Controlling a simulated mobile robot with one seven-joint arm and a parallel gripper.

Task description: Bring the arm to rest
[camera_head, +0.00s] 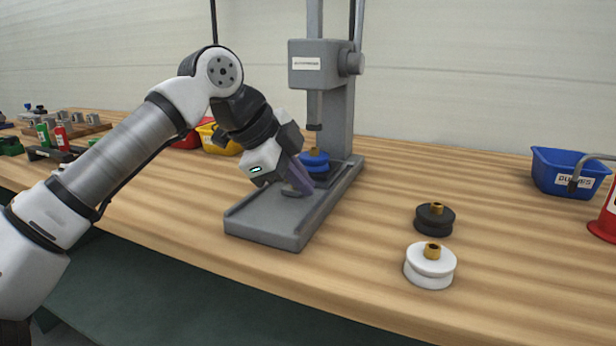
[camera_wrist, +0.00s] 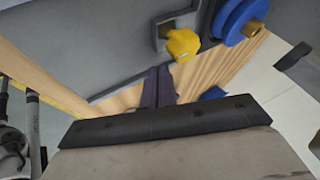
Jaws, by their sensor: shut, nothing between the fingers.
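My gripper (camera_head: 298,184) is over the grey press base (camera_head: 262,228), in front of the blue pulley (camera_head: 315,162) as the head view shows it. Its fingers are together with nothing between them; they also show in the wrist view (camera_wrist: 158,86). My arm reaches in from the left, bent at the elbow and angled down to the base. The blue pulley with its brass bush sits on the press under the ram, and shows at the top right of the wrist view (camera_wrist: 236,20). I cannot tell whether the fingers touch the base.
The press column (camera_head: 340,115) and head (camera_head: 313,64) rise behind my gripper. A black pulley (camera_head: 435,221) and a white pulley (camera_head: 429,270) stand on the bench to the right. A blue bin (camera_head: 566,174) is farther right. A yellow knob (camera_wrist: 183,45) shows in the wrist view.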

